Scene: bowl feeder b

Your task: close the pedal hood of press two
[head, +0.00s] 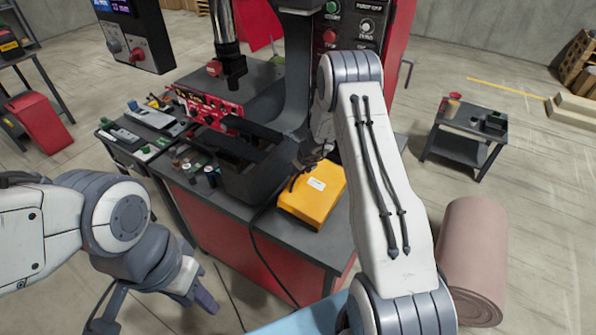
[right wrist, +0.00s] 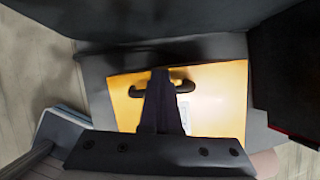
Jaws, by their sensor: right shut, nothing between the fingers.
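An orange box-shaped cover (head: 312,195) with a white label, which I take to be the pedal hood, lies on the front right of the grey press table. It fills the middle of the right wrist view (right wrist: 215,95). A black curved handle (right wrist: 184,87) shows there on both sides of my fingers. My right gripper (head: 302,165) is shut and empty at the cover's upper left edge; its fingers (right wrist: 161,78) overlap the handle in view, and I cannot tell whether they touch. Whether the hood is open is unclear. My left gripper (head: 150,312) is open and empty, low at the left.
The press column (head: 298,70) and a dark feeder trough (head: 235,160) stand beside the cover. A black cable (head: 262,250) hangs over the table's red front. A pink roll (head: 473,262) stands on the right, with a small side table (head: 468,130) behind it.

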